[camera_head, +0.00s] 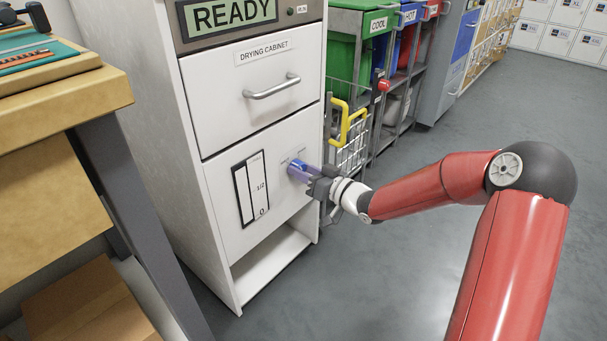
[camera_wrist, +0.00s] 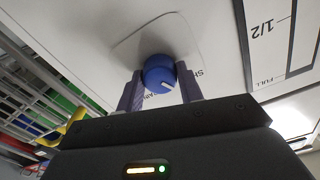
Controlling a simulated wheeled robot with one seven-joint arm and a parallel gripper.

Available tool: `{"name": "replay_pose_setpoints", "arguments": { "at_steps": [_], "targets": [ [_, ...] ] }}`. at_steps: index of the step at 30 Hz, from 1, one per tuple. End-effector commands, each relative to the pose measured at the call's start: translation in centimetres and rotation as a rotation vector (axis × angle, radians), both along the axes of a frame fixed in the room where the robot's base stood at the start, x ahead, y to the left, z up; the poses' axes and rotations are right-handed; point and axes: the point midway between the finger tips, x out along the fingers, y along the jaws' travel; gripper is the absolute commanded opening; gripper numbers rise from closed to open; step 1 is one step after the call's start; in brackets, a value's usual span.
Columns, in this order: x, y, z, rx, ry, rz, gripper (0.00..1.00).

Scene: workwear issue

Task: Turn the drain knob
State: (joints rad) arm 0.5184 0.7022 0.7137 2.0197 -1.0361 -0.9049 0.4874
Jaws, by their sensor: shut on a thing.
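The drain knob (camera_wrist: 158,72) is a round blue knob with a white pointer mark, on the lower front panel of the white drying cabinet (camera_head: 262,120). My gripper (camera_wrist: 160,88) is shut on the knob, with one finger on each side of it in the wrist view. In the head view my gripper (camera_head: 312,178) reaches the panel from the right, and the blue knob (camera_head: 297,168) shows between its fingers. The lettering beside the knob is partly hidden by a finger. A level gauge (camera_head: 251,188) marked 1/2 and 0 is left of the knob.
A drawer handle (camera_head: 272,87) sticks out above the knob. A READY display (camera_head: 232,14) tops the cabinet. A wooden bench (camera_head: 75,95) is at the left. Grey floor is clear at right.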

Motion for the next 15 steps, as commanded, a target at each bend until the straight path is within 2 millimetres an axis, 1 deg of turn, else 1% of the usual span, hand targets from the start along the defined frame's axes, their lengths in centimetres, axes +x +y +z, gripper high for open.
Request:
{"name": "replay_pose_setpoints", "arguments": {
  "at_steps": [1,6,15],
  "targets": [
    [-0.05,0.0,-0.23,-0.026,-0.028,0.001,0.14],
    [-0.05,0.01,-0.16,-0.097,-0.12,0.001,0.14],
    [-0.03,-0.04,-0.16,-0.172,-0.216,0.0,0.14]
  ]
}}
